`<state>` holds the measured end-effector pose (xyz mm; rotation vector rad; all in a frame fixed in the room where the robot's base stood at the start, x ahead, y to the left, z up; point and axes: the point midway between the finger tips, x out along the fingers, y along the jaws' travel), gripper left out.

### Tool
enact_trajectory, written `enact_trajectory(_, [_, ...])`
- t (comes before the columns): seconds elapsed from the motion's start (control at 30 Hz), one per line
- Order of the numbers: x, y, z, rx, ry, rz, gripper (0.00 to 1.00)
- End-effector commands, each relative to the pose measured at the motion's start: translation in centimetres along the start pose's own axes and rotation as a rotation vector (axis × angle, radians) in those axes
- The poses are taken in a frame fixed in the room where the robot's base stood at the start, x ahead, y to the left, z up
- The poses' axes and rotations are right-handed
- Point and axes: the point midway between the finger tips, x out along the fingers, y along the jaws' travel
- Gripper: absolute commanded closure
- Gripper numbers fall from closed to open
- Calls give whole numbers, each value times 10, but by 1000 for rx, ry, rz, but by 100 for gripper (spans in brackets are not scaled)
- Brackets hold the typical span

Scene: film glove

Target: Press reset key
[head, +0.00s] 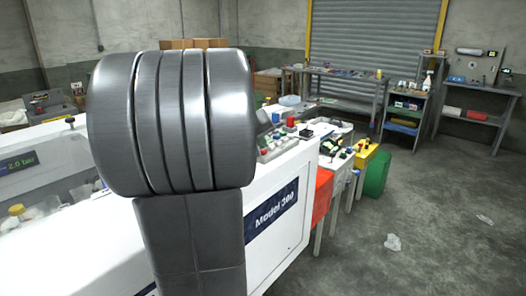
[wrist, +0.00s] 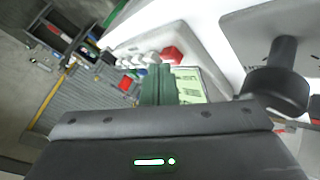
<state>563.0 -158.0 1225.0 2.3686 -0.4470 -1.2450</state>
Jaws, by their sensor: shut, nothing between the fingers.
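The control panel (head: 285,146) sits on the white machine (head: 285,235) marked "Model 300", partly hidden by my arm in the head view. In the wrist view the panel shows white keys (wrist: 150,57), a red button (wrist: 171,54), a small blue spot beside them and a lit greenish display (wrist: 189,86). No key label is readable, so I cannot tell which is the reset key. My gripper (wrist: 158,82) is shut and empty, its dark green fingers pointing toward the keys and covering part of the panel and display. I cannot tell whether they touch it. The head view hides my gripper behind my arm.
A black knob or lever (wrist: 278,92) stands at the right in the wrist view, close to my gripper's body. Yellow and red units line the machine's far end. Workbenches (head: 345,82) stand by the roller shutter (head: 375,40). The concrete floor at right is mostly clear.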

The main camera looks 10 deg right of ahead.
Motion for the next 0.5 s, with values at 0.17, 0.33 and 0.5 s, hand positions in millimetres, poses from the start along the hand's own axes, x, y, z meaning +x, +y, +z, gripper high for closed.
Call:
enact_trajectory(0.17, [2,-2,2,0,-1,0,100])
enact_trajectory(0.33, [4,-3,3,-1,-3,-1,100])
enact_trajectory(0.5, [6,-5,6,-2,-6,-2,100])
